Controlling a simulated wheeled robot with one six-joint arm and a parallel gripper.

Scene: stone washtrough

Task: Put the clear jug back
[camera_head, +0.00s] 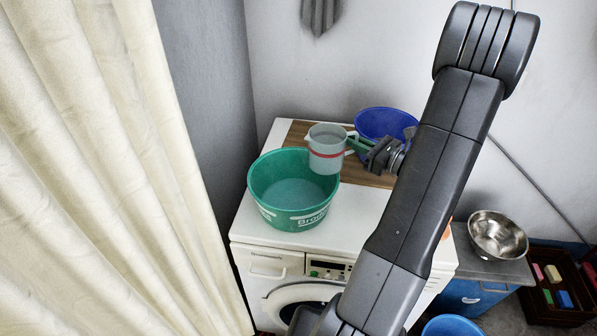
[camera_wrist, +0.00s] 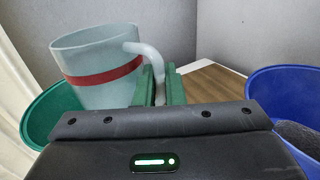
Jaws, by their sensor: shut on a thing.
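The clear jug (camera_head: 327,150) is a translucent pale jug with a red band, upright, with its handle towards my gripper. My gripper (camera_head: 356,144) is shut on the jug's handle, its green fingers either side of it. In the wrist view the jug (camera_wrist: 97,68) shows left of the green fingers (camera_wrist: 160,86), with its handle between them. The jug is above or just behind the right rim of the green basin (camera_head: 270,205); its height above the washing machine top is hard to tell. The jug's base is partly hidden in the wrist view.
The green basin stands on the white washing machine (camera_head: 355,222). A wooden board (camera_head: 296,131) lies at the back, with a blue basin (camera_head: 382,122) on its right. A steel bowl (camera_head: 497,236) and a dark crate (camera_head: 537,312) are at right. A cream curtain (camera_head: 100,170) hangs at left.

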